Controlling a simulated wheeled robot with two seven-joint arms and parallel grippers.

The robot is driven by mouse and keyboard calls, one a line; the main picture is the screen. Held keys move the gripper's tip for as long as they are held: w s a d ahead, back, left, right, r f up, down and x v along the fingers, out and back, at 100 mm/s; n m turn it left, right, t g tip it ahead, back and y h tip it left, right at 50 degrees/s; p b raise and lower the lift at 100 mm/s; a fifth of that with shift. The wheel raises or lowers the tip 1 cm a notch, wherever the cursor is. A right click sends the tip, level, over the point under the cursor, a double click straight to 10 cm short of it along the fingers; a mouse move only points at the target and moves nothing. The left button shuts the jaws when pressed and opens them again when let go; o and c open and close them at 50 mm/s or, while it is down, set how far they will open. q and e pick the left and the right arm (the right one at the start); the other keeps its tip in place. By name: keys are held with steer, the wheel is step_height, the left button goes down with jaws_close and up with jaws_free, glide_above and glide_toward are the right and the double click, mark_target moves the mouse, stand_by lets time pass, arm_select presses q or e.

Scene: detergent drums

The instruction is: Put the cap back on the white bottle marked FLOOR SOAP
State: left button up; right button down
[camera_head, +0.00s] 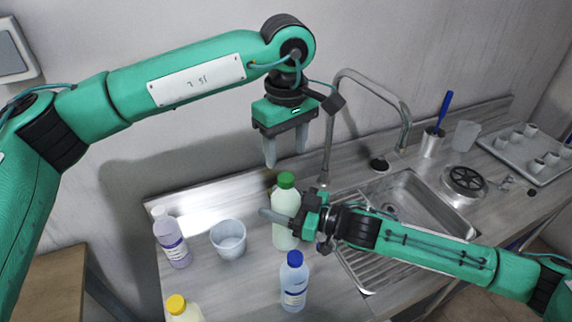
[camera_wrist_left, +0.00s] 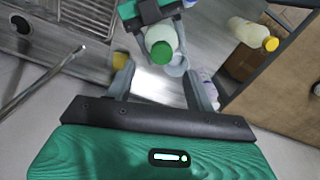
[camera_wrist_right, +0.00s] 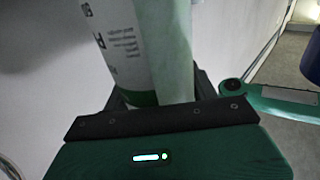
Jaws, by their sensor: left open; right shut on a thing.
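A pale bottle (camera_head: 284,236) stands upright on the counter, with a green cap (camera_head: 286,180) on its top. Its white label (camera_wrist_right: 122,45) shows in the right wrist view, but I cannot read its words. My right gripper (camera_head: 281,214) is shut on this bottle's upper body from the right. My left gripper (camera_head: 286,163) is open and empty, pointing down just above the green cap. In the left wrist view the green cap (camera_wrist_left: 161,52) lies between and beyond the open fingers (camera_wrist_left: 158,68). Whether the cap is screwed down cannot be told.
A clear cup (camera_head: 228,240), a purple-labelled bottle (camera_head: 173,245), a blue-capped bottle (camera_head: 293,285) and a yellow-capped bottle (camera_head: 183,309) stand nearby. The faucet (camera_head: 332,130) rises behind the sink (camera_head: 440,205). A tray of cups (camera_head: 540,170) lies far right.

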arm_select(q)
step_height(320, 180, up, 6)
steer(key=shift+f, duration=0.1)
stand_by(0.7)
